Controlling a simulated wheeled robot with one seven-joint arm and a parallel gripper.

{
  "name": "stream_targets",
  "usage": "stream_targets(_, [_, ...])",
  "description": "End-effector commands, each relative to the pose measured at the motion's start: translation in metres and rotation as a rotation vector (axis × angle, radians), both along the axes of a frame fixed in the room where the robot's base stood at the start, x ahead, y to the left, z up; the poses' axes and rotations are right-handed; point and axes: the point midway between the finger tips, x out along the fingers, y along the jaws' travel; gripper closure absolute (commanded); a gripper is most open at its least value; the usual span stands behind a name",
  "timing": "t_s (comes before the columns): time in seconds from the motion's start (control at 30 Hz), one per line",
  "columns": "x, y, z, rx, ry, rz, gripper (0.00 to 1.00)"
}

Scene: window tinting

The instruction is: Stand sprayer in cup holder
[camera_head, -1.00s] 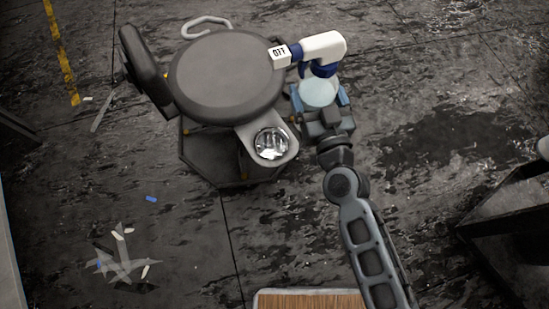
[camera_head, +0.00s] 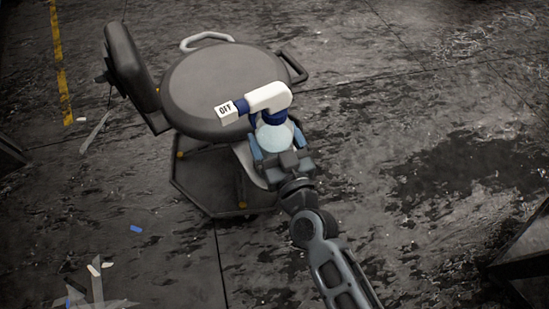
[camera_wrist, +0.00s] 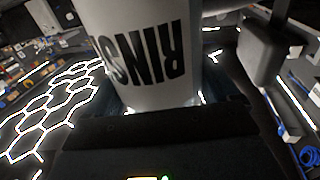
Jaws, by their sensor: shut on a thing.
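In the wrist view the bottle (camera_wrist: 145,50) fills the middle, with "RINS" lettering. The cup holder's grey arm (camera_head: 243,158) shows at the near right side of the stool, just left of my gripper. Its ring and opening are hidden behind the sprayer and gripper. I cannot tell the sprayer's height above it.
The stool's round seat (camera_head: 205,85) lies left of and behind the sprayer, with a backrest (camera_head: 131,65) at left and a black handle (camera_head: 293,66) at right. Its dark base (camera_head: 215,185) sits below. Tape scraps (camera_head: 95,285) lie on the floor. A dark cart (camera_head: 525,250) stands at right.

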Motion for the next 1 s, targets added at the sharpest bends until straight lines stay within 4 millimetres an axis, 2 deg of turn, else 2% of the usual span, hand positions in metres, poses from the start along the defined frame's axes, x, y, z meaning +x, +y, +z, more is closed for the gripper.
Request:
stream_targets(0.03, [0.000,0.001,-0.011,0.002,-0.002,0.001,0.64])
stream_targets(0.27, [0.001,0.000,-0.019,0.001,-0.003,0.000,0.64])
stream_targets(0.57, [0.000,0.001,-0.050,0.001,-0.003,0.000,0.64])
stream_targets(1.0, [0.001,0.000,-0.054,0.000,-0.003,-0.001,0.64])
